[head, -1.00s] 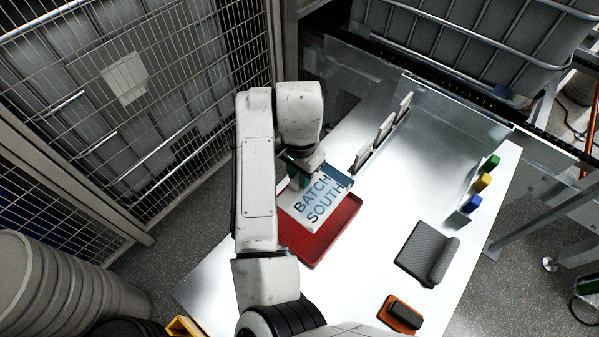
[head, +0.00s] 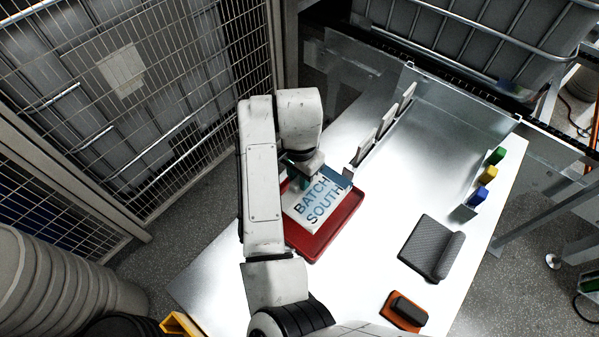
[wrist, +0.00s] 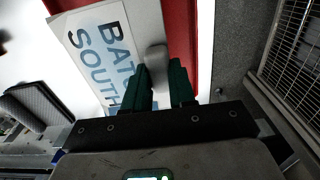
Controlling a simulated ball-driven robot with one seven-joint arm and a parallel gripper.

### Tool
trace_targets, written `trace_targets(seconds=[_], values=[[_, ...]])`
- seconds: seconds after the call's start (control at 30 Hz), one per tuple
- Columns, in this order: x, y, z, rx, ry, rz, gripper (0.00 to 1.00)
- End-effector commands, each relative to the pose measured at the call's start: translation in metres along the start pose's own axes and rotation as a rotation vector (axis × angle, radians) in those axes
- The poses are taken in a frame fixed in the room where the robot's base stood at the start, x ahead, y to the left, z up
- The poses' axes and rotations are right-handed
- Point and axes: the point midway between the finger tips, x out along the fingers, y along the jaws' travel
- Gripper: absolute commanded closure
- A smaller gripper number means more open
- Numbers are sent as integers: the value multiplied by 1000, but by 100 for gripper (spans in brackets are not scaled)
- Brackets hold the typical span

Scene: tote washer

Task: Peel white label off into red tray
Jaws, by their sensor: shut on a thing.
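My gripper (head: 302,180) is at the label's upper left edge, partly hidden by my arm. In the wrist view the dark green fingers (wrist: 164,72) have a small pale tab between them at the edge of the label (wrist: 88,42). The gripper is shut on the label. Red tray (wrist: 205,30) shows beside the fingers.
White upright plates (head: 385,121) stand along the back of the white table (head: 430,165). Green, yellow and blue blocks (head: 487,175) stand at the right edge. A grey pad (head: 431,247) and an orange-based black block (head: 404,311) lie front right. A mesh fence (head: 120,110) stands left.

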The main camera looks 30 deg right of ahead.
Motion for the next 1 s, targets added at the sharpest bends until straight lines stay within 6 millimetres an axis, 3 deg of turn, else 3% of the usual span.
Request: trace_targets(seconds=[0.6, 1.0], values=[[47, 0, 0, -1, 0, 1, 100], [59, 0, 0, -1, 1, 0, 100]])
